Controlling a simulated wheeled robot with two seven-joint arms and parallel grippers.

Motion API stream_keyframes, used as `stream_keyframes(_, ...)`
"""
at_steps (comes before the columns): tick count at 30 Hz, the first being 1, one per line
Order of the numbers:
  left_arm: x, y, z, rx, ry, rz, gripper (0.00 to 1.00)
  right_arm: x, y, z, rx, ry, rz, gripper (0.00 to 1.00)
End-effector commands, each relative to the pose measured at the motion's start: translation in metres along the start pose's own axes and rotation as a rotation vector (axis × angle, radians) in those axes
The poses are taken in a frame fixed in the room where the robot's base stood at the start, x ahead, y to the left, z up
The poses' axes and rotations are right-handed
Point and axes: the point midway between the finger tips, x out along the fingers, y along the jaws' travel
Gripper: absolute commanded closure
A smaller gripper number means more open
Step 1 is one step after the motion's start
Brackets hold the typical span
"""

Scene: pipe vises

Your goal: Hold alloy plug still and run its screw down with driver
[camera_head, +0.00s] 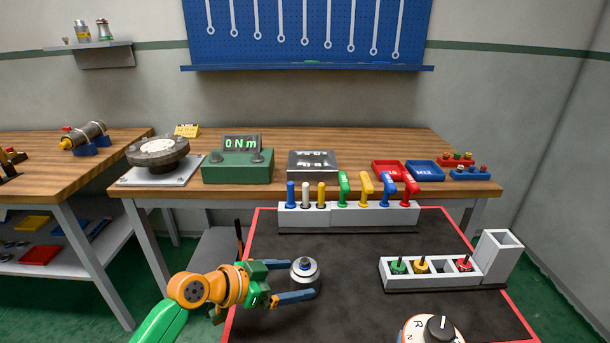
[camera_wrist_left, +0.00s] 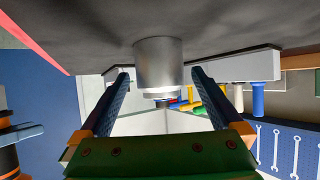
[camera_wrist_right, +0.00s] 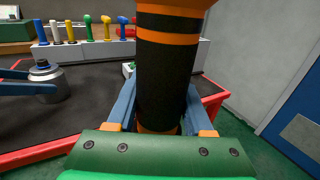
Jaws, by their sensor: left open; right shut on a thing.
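The alloy plug (camera_head: 304,269) is a short silver cylinder standing upright on the dark mat, with a dark blue-ringed screw at its top. In the left wrist view, the plug (camera_wrist_left: 158,65) appears upside down between the fingers. My left gripper (camera_head: 300,283) is open around it, with a gap on both sides. My right gripper (camera_wrist_right: 160,112) is shut on the driver (camera_wrist_right: 166,75), a thick black body with orange bands. The driver's top (camera_head: 432,331), with a lettered dial, shows at the bottom of the head view, right of the plug. The driver's lower end is hidden.
A rack (camera_head: 346,217) of coloured handles stands at the mat's back. A tray (camera_head: 442,283) with green, yellow and red bits and a tall grey box (camera_head: 497,259) stand at the right. A green box (camera_head: 238,166) reading 0 Nm is on the bench. The mat (camera_head: 350,306) between plug and driver is clear.

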Motion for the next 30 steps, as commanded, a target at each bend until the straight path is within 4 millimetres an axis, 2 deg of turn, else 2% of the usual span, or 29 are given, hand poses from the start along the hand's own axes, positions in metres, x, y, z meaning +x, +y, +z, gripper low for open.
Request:
stream_keyframes(1,0.010,0.000,0.005,0.000,0.002,0.001,0.00,0.000,0.000,-0.011,0.001,-0.003,0.000,1.00)
stream_keyframes(6,0.026,0.000,0.003,-0.001,0.000,0.000,0.00,0.000,0.000,-0.022,0.001,-0.003,0.000,1.00)
stream_keyframes(17,0.029,0.000,0.000,-0.001,-0.001,0.001,0.00,0.000,0.000,-0.022,0.001,-0.003,0.000,1.00)
stream_keyframes(24,0.029,0.000,0.000,-0.001,-0.001,0.001,0.65,0.000,0.000,-0.022,0.001,-0.003,0.000,1.00)
stream_keyframes(25,0.029,0.000,0.000,-0.001,-0.001,0.001,0.68,0.000,0.000,-0.022,0.001,-0.003,0.000,1.00)
stream_keyframes(30,0.029,0.000,0.000,0.000,-0.001,0.001,0.68,0.000,0.000,-0.022,0.001,-0.003,0.000,1.00)
